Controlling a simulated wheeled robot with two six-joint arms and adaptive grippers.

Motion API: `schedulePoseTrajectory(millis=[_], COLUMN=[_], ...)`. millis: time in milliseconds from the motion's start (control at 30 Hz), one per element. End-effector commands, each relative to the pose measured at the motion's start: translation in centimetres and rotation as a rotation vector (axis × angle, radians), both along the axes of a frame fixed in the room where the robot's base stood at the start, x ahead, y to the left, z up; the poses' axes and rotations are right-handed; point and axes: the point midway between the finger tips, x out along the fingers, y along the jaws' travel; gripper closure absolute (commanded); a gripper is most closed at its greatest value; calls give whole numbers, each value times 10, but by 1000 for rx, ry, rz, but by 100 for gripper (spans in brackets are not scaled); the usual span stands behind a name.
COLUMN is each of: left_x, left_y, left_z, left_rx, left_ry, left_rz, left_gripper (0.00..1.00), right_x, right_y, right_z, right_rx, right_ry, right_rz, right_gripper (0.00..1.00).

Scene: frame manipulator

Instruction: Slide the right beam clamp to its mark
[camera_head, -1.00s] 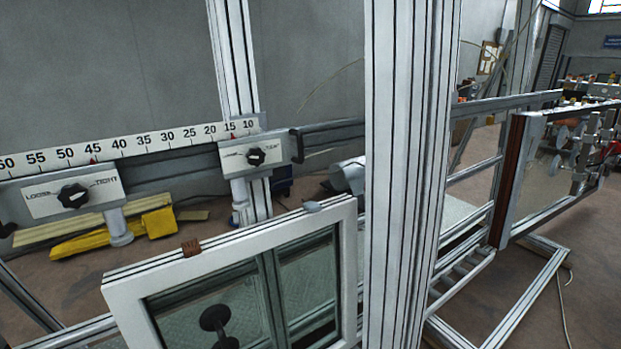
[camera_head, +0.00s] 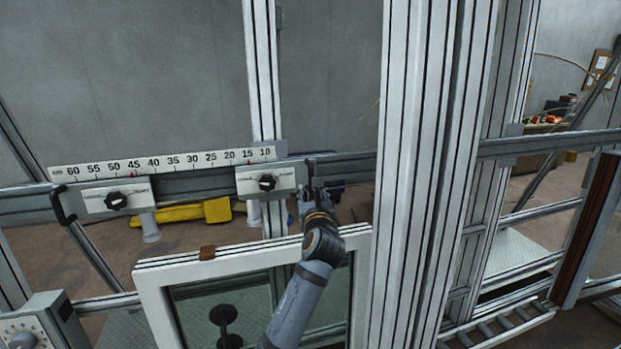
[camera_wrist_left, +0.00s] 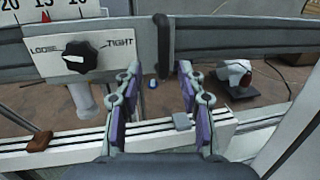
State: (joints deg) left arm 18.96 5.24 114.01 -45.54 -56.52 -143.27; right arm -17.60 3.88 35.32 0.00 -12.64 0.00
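The right beam clamp (camera_head: 285,180) is a white plate with a black knob (camera_head: 267,182) on the horizontal beam, below the 10 to 15 part of the scale (camera_head: 190,160). In the left wrist view its plate (camera_wrist_left: 112,62) reads LOOSE and TIGHT. A red mark (camera_head: 249,161) shows at 15. The clamp's dark handle (camera_wrist_left: 164,45) stands at its right end. My left gripper (camera_head: 317,188) is at this handle. In the left wrist view its fingers (camera_wrist_left: 160,72) are open, with the handle ahead between the tips, apparently not gripped. My right gripper is not in view.
The left clamp (camera_head: 117,198) sits near 45 with its own black handle (camera_head: 62,205). A white window frame (camera_head: 210,254) stands below the beam, under my left arm. A thick aluminium post (camera_head: 420,180) rises just right of the gripper. A dial box (camera_head: 45,322) is at lower left.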

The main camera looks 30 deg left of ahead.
Motion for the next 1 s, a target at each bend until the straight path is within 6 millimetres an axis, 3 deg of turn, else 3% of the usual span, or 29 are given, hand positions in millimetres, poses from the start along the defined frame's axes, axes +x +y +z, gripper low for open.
schedulePoseTrajectory(millis=[333,733,1000], left_x=[54,63,63], left_y=[42,49,49], left_z=[2,-1,0], left_rx=[0,-2,-1], left_ry=[1,0,0], left_rz=[0,-2,-2], left_gripper=[61,61,96], right_x=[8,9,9], right_y=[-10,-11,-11], right_z=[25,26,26], right_rx=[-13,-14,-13], right_ry=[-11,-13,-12], right_rz=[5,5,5], right_gripper=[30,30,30])
